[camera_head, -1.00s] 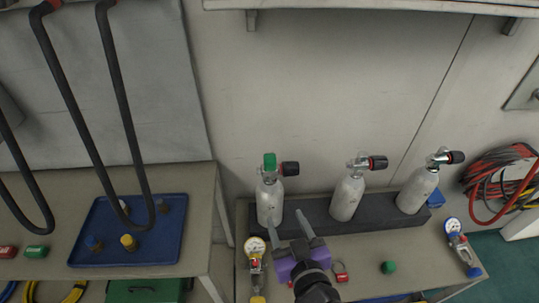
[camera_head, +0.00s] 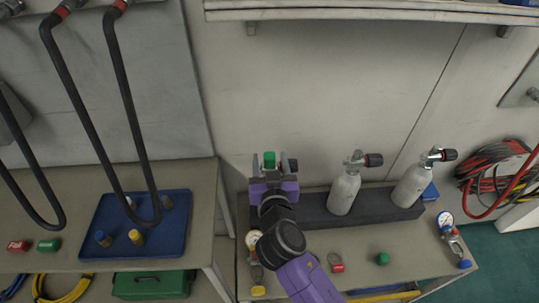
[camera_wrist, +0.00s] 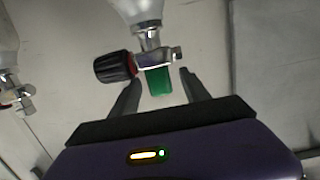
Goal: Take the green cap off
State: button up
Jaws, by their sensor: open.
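The green cap (camera_head: 269,158) sits on the valve of the leftmost grey cylinder; the wrist view shows the green cap (camera_wrist: 158,81) on the metal valve, beside its black and red knob (camera_wrist: 115,67). My gripper (camera_head: 270,166) is open, its two fingers on either side of the cap in the head view. In the wrist view my gripper (camera_wrist: 158,88) has a finger to each side of the cap, with gaps showing and no clear contact. My gripper and arm hide most of that cylinder in the head view.
Two more grey cylinders (camera_head: 344,194) (camera_head: 411,186) stand in the dark rack (camera_head: 316,211) to the right. A blue tray (camera_head: 114,250) lies on the left table.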

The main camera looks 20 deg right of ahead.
aim_at(269, 155)
jog(key=shift+w+d+f, duration=0.15)
jog(key=shift+w, duration=0.35)
grip_shut()
notch_tip(269, 155, up, 20)
dwell(0.6)
